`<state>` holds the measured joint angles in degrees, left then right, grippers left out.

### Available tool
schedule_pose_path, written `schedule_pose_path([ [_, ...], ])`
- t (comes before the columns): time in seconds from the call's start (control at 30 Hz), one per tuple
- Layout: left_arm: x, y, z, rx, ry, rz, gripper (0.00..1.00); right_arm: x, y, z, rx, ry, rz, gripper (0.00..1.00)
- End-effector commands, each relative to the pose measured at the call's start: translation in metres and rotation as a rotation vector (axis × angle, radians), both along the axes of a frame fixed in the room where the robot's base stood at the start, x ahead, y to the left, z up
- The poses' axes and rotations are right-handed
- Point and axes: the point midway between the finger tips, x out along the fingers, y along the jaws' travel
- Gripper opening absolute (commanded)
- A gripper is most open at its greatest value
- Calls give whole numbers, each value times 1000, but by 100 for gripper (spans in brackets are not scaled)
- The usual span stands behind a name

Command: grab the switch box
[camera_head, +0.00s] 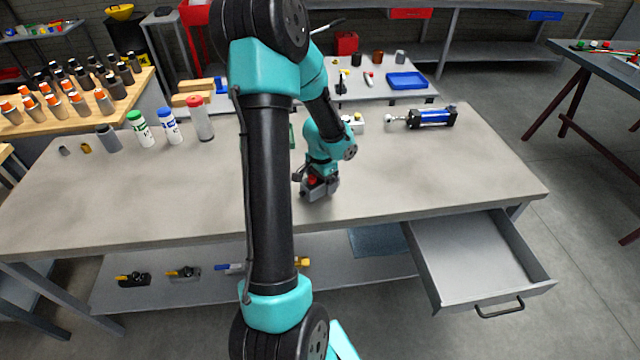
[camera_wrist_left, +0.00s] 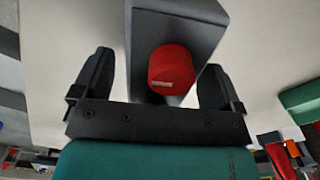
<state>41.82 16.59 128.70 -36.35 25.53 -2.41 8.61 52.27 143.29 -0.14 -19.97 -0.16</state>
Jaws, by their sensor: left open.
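The switch box is a dark grey box with a round red button. In the left wrist view the switch box (camera_wrist_left: 218,20) lies between the two black fingers, with its red button (camera_wrist_left: 174,70) facing the camera. My left gripper (camera_wrist_left: 156,82) is open, with a gap between each finger and the box. In the head view the switch box (camera_head: 326,190) is on the workbench (camera_head: 420,180) near its front middle, with my left gripper (camera_head: 318,178) right at it. My arm and gripper hide part of the box. My right gripper does not show.
A blue cylinder (camera_head: 432,118) and a small white-and-yellow item (camera_head: 355,122) lie further back on the bench. Several bottles (camera_head: 170,126) stand at the left. An open drawer (camera_head: 480,262) juts out at the front right. The bench's right part is clear.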

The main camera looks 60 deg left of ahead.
Motion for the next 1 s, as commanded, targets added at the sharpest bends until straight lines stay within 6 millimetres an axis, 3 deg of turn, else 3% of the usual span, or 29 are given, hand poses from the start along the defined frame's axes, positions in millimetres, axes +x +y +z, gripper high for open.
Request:
schedule_pose_path([
  [0.23,0,0,0,0,0,0,91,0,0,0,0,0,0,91],
  [0.9,0,0,0,0,0,0,26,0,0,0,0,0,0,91],
  [1.0,0,0,1,1,-1,0,26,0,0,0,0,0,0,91],
])
